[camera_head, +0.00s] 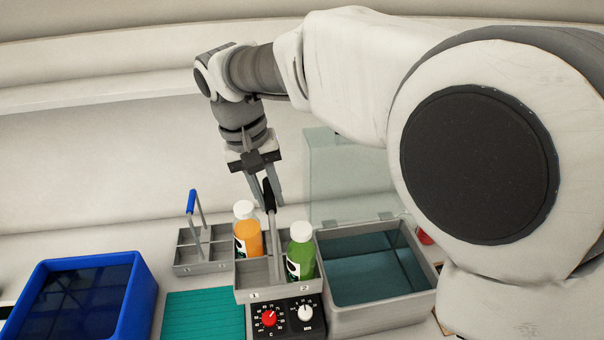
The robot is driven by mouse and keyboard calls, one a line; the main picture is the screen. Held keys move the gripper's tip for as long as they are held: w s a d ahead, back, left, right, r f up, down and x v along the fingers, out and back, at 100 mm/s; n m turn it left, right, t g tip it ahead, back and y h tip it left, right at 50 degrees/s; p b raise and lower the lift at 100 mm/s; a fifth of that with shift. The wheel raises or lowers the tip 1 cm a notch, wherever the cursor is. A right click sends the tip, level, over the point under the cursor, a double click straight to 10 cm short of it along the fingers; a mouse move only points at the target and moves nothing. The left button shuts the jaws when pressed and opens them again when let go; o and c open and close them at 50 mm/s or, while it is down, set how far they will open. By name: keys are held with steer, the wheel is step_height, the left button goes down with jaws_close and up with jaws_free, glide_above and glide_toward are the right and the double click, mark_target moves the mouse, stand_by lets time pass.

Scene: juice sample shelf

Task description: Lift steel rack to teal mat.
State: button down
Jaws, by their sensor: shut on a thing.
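The steel rack (277,293) is a grey divided carrier with a black-gripped upright handle (269,196) and front compartments marked 1 and 2. An orange juice bottle (248,238) stands in its left part and a green juice bottle (301,257) in its right part, both white-capped. My gripper (267,200) points down and is shut on the black handle. The rack appears at the back edge of a dial unit; I cannot tell whether it rests there or hangs just above. The teal mat (205,315) lies bare, left of and in front of the rack.
A second grey rack (202,268) with a blue handle stands behind the mat. A blue bin (142,300) is at the left. The black dial unit (287,330) is in front of the rack. A grey tank (380,314) with a raised clear lid (345,175) stands close on the right.

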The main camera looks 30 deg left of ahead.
steer(key=s+a+p, duration=0.1)
steer(key=s+a, duration=0.4)
steer(key=a, duration=0.2)
steer(key=shift+s, duration=0.35)
stand_by(0.4)
steer(key=shift+a+r, duration=0.1)
steer(key=shift+a, duration=0.05)
